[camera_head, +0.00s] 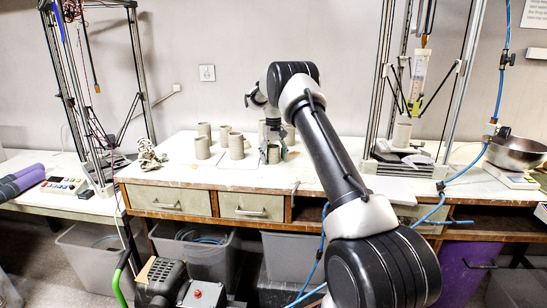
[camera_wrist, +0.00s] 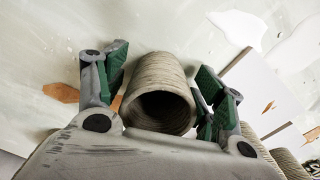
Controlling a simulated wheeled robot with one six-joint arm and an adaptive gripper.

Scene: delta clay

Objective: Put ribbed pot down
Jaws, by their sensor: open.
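The ribbed pot (camera_wrist: 160,70) is a grey-beige clay cylinder with a dark open mouth. In the wrist view it sits between the green pads of my gripper (camera_wrist: 164,84), which is open, with a pad on each side. A gap shows on the right; on the left I cannot tell whether the pad touches. In the head view the pot (camera_head: 273,155) appears to stand on the white worktable (camera_head: 240,178), below my gripper (camera_head: 274,147), which partly hides it.
Several similar clay pots (camera_head: 236,147) stand left of and behind my gripper. A printer frame (camera_head: 459,90) and a metal bowl (camera_head: 515,152) are at the right. A pale board (camera_wrist: 262,90) lies beside the pot. The table's front strip is mostly clear.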

